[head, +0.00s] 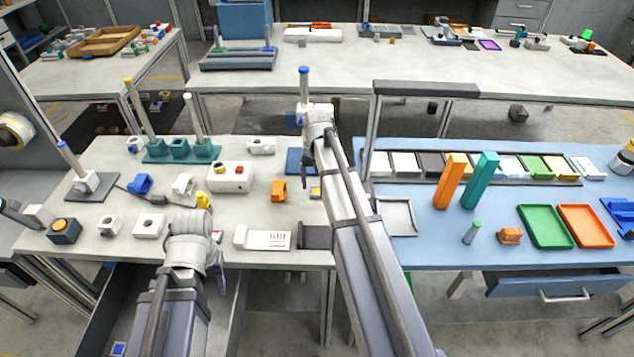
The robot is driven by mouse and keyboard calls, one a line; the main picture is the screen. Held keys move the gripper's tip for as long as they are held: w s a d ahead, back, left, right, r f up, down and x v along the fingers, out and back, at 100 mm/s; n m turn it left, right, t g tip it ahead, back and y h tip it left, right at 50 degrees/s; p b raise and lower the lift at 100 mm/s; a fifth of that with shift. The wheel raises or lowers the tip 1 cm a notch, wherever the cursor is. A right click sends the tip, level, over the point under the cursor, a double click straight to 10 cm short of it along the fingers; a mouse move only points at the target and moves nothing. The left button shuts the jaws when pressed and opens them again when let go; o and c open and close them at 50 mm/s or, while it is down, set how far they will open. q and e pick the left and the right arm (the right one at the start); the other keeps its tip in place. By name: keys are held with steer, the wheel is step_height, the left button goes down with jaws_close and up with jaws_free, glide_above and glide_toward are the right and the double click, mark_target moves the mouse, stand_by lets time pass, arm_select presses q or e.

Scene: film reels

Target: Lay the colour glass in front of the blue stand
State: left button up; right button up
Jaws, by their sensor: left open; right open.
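A blue stand base (295,161) lies on the light table, partly hidden behind my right arm. A post with a blue tip (304,71) rises in line above it. A small yellow-and-purple square (316,193) lies just in front of the blue base and may be the colour glass. A small blue, white-edged square (118,348) shows low in the open drawer and may be another glass. My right gripper (312,122) is above the blue base, open, fingers mostly hidden. My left gripper (190,222) is open over the table's front, fingers mostly hidden.
An orange block (278,190) and a white box with a red button (231,176) stand left of the blue base. A white keypad (262,239) lies at the front edge. Another blue-tipped post (69,156) stands far left.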

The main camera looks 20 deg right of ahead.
mark_target(317, 190)
step_height(317, 190, up, 10)
steer(key=p, duration=0.9)
steer(key=s+a+n+h, duration=0.1)
steer(key=s+a+n, duration=0.8)
steer(key=s+a, duration=1.2)
steer(key=a, duration=0.4)
steer(key=shift+r, duration=0.1)
